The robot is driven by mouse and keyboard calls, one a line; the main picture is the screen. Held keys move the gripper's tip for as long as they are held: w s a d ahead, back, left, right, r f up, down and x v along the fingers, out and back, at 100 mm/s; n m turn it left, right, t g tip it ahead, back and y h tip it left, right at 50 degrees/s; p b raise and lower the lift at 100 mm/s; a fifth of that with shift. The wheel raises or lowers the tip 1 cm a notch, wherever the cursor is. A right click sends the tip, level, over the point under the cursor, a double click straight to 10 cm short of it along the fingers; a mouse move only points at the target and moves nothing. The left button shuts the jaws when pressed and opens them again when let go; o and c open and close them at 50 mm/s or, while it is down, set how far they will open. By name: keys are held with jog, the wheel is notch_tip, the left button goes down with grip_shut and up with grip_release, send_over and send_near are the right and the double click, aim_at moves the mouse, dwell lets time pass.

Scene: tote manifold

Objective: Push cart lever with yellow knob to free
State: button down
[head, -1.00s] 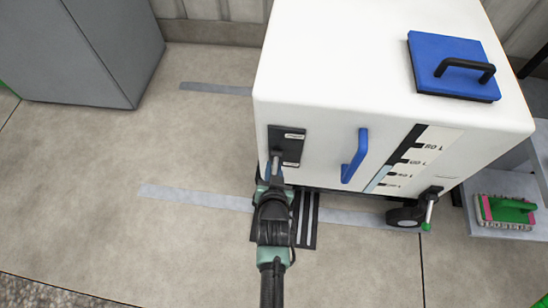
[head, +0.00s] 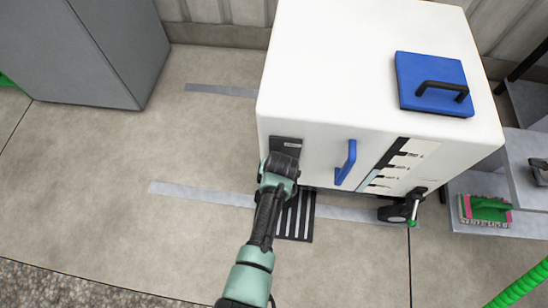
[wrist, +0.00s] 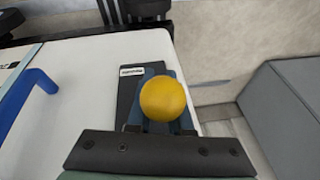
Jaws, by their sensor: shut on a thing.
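The white cart (head: 350,60) stands with its front facing me. A dark lever plate (head: 287,143) with a small label is at the left of that front, and it also shows in the wrist view (wrist: 128,92). The lever's round yellow knob (wrist: 163,98) is in the middle of the wrist view. My gripper (head: 280,162) is at the lower part of the plate and hides the knob and lever in the head view. In the wrist view my gripper (wrist: 160,105) is shut on the knob. The lever's shaft is hidden, so its tilt cannot be told.
A blue handle (head: 346,163) is right of the plate. A grey cabinet (head: 85,55) stands on the left. A floor grate (head: 296,218) lies below my arm. The left floor is clear.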

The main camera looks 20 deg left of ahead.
jog(key=shift+s+f, duration=0.2)
jog(key=shift+s, duration=0.15)
jog(key=c, duration=1.2)
grip_release()
jog(key=o, duration=0.4)
jog(key=shift+c, duration=0.2)
jog(key=shift+w+r, duration=0.1)
jog(key=shift+w, duration=0.05)
jog(key=shift+r, duration=0.3)
jog(key=p+v, duration=0.6)
jog(key=v, duration=0.6)
jog(key=shift+r, duration=0.2)
